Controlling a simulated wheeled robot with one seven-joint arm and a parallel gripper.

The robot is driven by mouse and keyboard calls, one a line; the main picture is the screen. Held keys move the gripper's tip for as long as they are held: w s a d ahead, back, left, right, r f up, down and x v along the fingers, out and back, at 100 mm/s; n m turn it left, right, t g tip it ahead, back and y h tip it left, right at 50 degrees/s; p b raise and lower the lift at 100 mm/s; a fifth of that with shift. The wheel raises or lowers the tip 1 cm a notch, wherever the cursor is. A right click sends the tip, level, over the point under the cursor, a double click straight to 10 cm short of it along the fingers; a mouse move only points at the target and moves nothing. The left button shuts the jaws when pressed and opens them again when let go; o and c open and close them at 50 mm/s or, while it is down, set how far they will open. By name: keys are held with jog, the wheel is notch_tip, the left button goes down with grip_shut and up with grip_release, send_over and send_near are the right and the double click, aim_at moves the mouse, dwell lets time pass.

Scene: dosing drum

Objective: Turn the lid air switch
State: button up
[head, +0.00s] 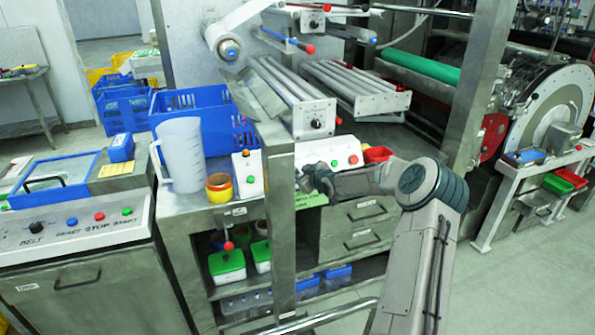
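My arm reaches in from the lower right, and my gripper (308,179) points left beside the steel post (282,215). No switch marked as the lid air switch can be read in this view. My gripper and forearm hide part of the panel.
A clear jug (181,155), a yellow-orange cup (219,187) and a blue crate (188,99) stand on the bench left of the post. Roller units (290,92) sit above my gripper. Drawers (362,240) lie below it. Floor is open at the right.

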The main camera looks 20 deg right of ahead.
aim_at(297, 171)
jog(key=shift+x, duration=2.05)
jog(key=c, duration=0.6)
